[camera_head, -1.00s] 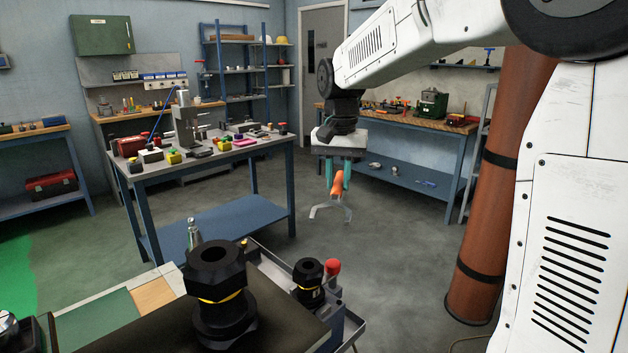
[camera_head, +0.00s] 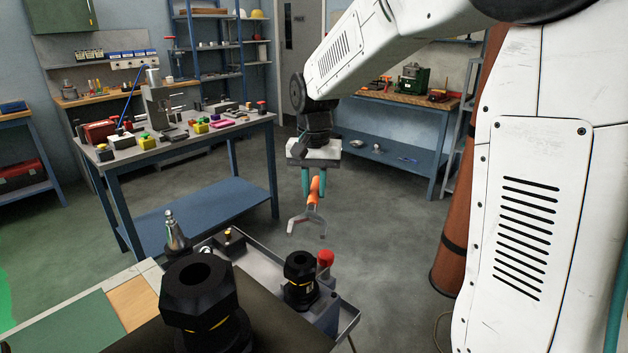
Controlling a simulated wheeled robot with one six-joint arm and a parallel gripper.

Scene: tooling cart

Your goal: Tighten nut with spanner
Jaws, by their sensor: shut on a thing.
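My gripper (camera_head: 314,188) has teal fingers and is shut on the orange handle of a spanner (camera_head: 316,190). The spanner hangs down in the air, its grey forked head lowest, just beyond the cart. A large black hex nut (camera_head: 198,290) on a threaded black fitting with a yellow band stands in the left foreground. A smaller black hex fitting (camera_head: 300,264) stands at the cart's right side, below the spanner head in the picture. The spanner appears apart from both. Which nut is the task's nut, I cannot tell.
The tooling cart (camera_head: 352,318) has a raised grey rim. A red knob (camera_head: 325,259) and a metal fitting (camera_head: 175,232) stand on it. A blue-legged table (camera_head: 118,167) with many small items is behind on the left. Open floor (camera_head: 385,225) lies beyond the cart.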

